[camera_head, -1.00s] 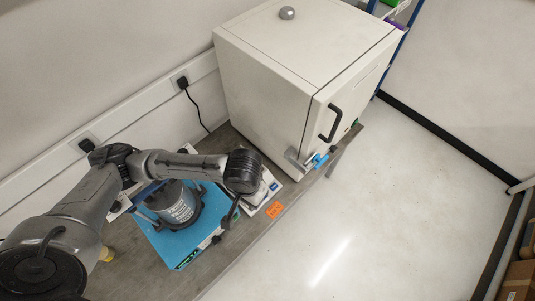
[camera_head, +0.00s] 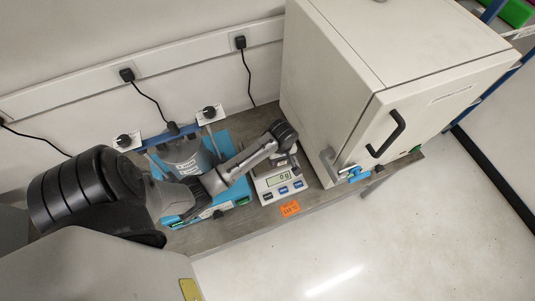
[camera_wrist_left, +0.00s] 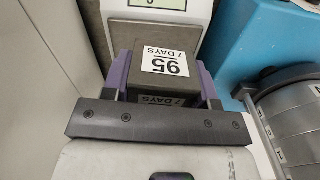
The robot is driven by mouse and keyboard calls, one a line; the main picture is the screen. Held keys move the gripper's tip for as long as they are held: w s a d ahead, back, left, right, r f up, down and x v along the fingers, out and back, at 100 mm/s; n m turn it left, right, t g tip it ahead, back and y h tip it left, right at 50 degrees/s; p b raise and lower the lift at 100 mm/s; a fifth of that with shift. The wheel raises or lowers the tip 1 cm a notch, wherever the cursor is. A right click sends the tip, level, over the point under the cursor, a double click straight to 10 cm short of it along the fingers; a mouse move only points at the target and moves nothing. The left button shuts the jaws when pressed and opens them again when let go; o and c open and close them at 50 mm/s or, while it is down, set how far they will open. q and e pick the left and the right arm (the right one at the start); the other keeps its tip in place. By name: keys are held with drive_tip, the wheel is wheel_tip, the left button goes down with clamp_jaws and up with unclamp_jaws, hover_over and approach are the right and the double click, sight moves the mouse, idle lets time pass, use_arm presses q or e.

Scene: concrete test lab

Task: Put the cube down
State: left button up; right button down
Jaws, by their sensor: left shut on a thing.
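The cube (camera_wrist_left: 162,66) is dark grey with a white label reading 95, 7 DAYS. In the left wrist view it sits between the purple fingers of my left gripper (camera_wrist_left: 163,78), which is shut on it. In the head view my left arm reaches in from the left, its wrist above the back part of the white scale (camera_head: 281,187). My wrist mostly hides the gripper and cube there. The scale display reads 0 g. In the wrist view the scale (camera_wrist_left: 193,12) lies beyond the cube; contact between them cannot be told. My right gripper is not in view.
A large cream cabinet (camera_head: 345,110) with a black handle stands close right of the scale. A blue-based machine with a grey cylinder (camera_head: 186,158) stands close left. Open floor lies in front.

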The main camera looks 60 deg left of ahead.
use_arm(q)
drive_tip(key=shift+n, duration=0.5)
drive_tip(key=a+f, duration=0.3)
drive_tip(key=a, duration=0.1)
drive_tip(key=w+a+f+b, duration=0.1)
drive_tip(key=a+f, duration=0.2)
drive_tip(key=a, duration=0.1)
drive_tip(key=a+f+b, duration=0.1)
drive_tip(key=a+f, duration=0.3)
drive_tip(key=shift+w+a, duration=0.2)
drive_tip(key=shift+w, duration=0.2)
drive_tip(key=shift+f+b, duration=0.5)
drive_tip(key=shift+f, duration=1.55)
drive_tip(key=shift+f, duration=0.1)
drive_tip(key=shift+f, duration=0.1)
drive_tip(key=o, duration=1.1)
